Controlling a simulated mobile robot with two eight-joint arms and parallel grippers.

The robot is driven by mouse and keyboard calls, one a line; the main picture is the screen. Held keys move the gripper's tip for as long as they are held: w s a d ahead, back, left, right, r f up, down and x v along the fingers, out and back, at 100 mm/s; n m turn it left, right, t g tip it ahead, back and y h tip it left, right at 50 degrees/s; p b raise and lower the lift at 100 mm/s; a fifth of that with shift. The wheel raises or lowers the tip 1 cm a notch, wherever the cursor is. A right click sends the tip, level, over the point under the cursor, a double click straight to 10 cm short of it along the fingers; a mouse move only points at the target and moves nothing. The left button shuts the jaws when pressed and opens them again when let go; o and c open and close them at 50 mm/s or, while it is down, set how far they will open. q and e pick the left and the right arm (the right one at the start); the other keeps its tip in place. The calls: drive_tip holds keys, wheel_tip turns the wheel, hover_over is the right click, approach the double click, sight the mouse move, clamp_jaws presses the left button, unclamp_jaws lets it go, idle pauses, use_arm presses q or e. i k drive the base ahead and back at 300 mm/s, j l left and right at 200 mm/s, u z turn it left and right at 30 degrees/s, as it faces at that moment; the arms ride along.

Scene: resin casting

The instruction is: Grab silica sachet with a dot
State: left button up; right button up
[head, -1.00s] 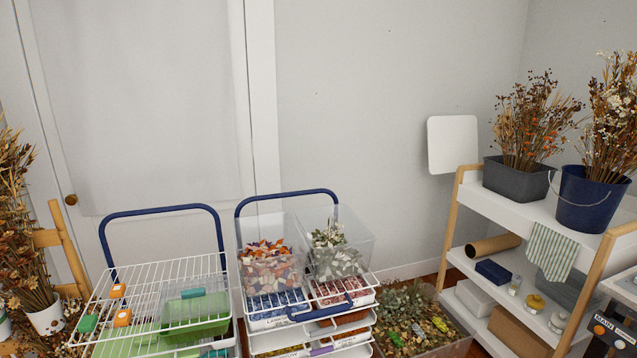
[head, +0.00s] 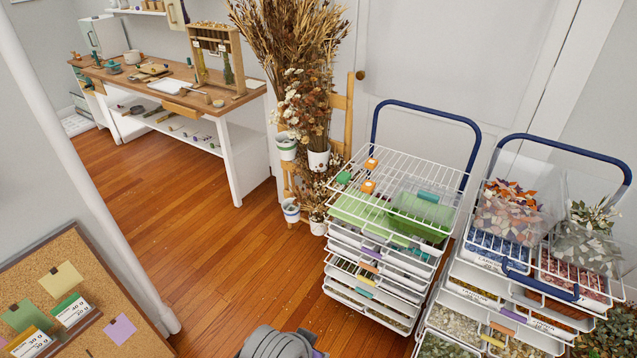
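I cannot make out a silica sachet with a dot anywhere in the head view. Small orange blocks (head: 368,187) and a green one (head: 343,178) lie on the white wire top of the left drawer trolley (head: 385,190), beside a green tray (head: 420,215). Neither gripper is in view. A grey ribbed part at the bottom edge looks like part of my own arm.
A second trolley (head: 515,262) with clear bins (head: 508,215) stands at right. Dried flowers (head: 300,60) stand by the door. A wooden workbench (head: 165,85) is at back left, a corkboard (head: 75,300) at lower left. The wooden floor (head: 200,240) between is clear.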

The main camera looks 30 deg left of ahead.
sight(368, 186)
drive_tip(key=u, duration=0.65)
drive_tip(key=i+j+z, duration=0.25)
drive_tip(key=i+j, duration=1.45)
drive_tip(key=j, duration=0.15)
